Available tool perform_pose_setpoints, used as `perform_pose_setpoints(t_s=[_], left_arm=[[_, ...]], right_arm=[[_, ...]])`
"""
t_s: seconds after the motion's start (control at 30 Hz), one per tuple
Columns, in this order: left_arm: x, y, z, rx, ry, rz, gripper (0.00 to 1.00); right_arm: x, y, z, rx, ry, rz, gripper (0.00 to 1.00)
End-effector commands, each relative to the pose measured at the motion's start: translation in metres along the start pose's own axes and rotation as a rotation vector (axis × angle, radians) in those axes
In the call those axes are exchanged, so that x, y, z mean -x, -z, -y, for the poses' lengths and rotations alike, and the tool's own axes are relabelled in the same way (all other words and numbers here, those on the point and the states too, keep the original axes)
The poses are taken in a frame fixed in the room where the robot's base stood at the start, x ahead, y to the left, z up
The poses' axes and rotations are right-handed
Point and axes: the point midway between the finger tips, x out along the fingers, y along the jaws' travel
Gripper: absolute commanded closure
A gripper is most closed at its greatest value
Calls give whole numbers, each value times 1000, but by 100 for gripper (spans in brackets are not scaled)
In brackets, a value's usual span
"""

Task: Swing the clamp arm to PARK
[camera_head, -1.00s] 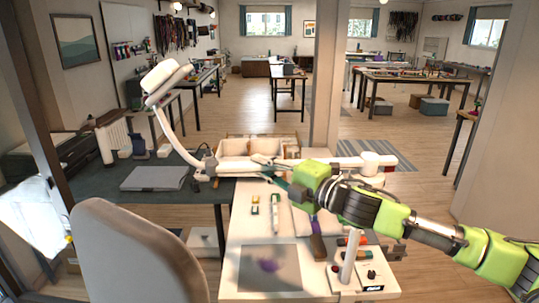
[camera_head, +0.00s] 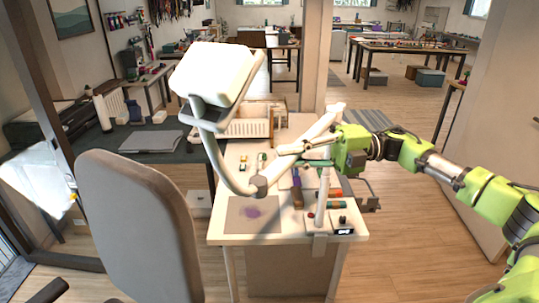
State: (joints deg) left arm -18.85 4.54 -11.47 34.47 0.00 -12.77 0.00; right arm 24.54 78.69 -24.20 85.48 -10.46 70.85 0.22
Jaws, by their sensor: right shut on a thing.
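The white clamp arm has a padded head (camera_head: 213,73), a curved lower section (camera_head: 222,165) and a grey joint (camera_head: 260,186). From the joint, a straight white bar (camera_head: 283,165) runs up and right over the bench. My right gripper (camera_head: 305,149) comes in from the right and is shut on the clamp arm's bar. Its fingers hide part of the bar and the exact contact. A PARK mark cannot be made out. My left gripper is not in view.
The white bench (camera_head: 222,228) carries a grey mat (camera_head: 252,216), small tools, and an upright white post (camera_head: 322,196) close below my right gripper. A beige chair (camera_head: 135,220) stands at the left front. A cream bin (camera_head: 245,128) sits at the back.

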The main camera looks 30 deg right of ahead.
Motion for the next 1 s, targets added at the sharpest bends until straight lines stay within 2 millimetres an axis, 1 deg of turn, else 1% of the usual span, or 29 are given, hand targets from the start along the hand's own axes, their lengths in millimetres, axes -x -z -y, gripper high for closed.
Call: perform_pose_setpoints(t_s=[0.03,0.2,0.3,0.43,0.6,0.7,0.83,1.0], left_arm=[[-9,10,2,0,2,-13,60],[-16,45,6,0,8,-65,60],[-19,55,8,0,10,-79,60],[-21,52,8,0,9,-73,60],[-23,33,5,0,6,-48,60],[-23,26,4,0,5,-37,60],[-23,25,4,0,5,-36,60],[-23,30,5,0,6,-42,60]], right_arm=[[7,5,4,3,-1,-33,100],[27,23,2,4,-3,-136,100],[37,30,2,3,-1,-180,100],[45,36,1,3,-2,-220,100],[51,40,0,3,-1,-246,100],[52,41,0,3,0,-250,100],[52,41,0,3,0,-251,100],[52,41,0,3,0,-251,100]])
